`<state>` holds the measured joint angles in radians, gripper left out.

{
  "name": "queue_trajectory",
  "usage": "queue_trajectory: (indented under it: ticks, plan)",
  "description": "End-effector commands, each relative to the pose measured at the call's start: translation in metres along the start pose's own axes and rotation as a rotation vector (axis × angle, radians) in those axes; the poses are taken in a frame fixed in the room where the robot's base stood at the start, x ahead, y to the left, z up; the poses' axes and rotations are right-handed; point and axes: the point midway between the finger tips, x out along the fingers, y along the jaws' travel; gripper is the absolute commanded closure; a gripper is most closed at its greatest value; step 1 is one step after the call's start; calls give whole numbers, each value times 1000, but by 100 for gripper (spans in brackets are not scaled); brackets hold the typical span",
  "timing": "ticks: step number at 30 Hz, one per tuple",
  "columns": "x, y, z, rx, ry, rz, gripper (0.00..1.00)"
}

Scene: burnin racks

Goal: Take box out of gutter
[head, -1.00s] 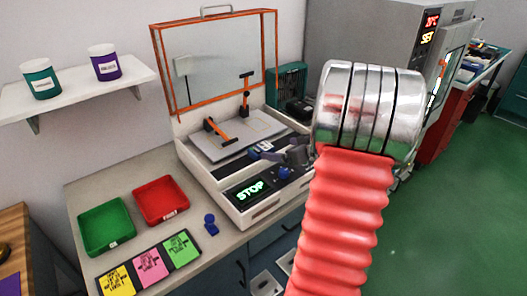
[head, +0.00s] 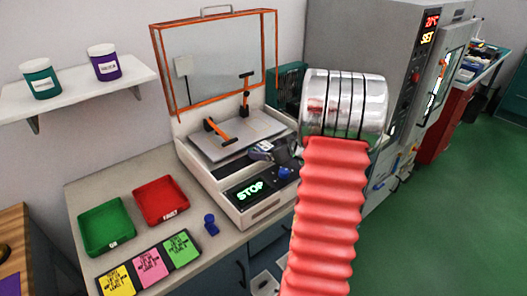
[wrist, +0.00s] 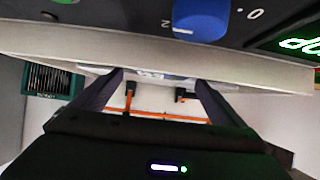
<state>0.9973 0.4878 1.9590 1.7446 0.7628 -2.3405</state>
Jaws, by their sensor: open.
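The machine (head: 262,208) has a dark gutter (head: 232,168) between its pale plate and its front panel. A small whitish box with dark lettering (wrist: 150,73) shows in the wrist view, partly hidden, between my fingertips. In the wrist view my gripper (wrist: 160,80) is open, with one finger to each side of the box. I cannot tell whether the fingers touch it.
A blue knob (wrist: 201,18) and a lit STOP display (head: 249,190) are on the panel close by. An orange-framed lid (head: 218,62) stands open behind. Green (head: 107,245) and red (head: 161,219) trays sit on the bench at left. A grey cabinet (head: 350,45) stands at right.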

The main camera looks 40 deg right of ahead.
Motion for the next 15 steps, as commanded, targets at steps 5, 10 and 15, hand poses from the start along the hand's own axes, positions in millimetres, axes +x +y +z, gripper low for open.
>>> queue_trajectory:
  ticks: [5,10,15]
  plan:
    - [21,-3,3,1,-2,-2,6]
    - [42,-4,4,1,-1,-2,6]
    - [49,-3,3,0,-1,0,6]
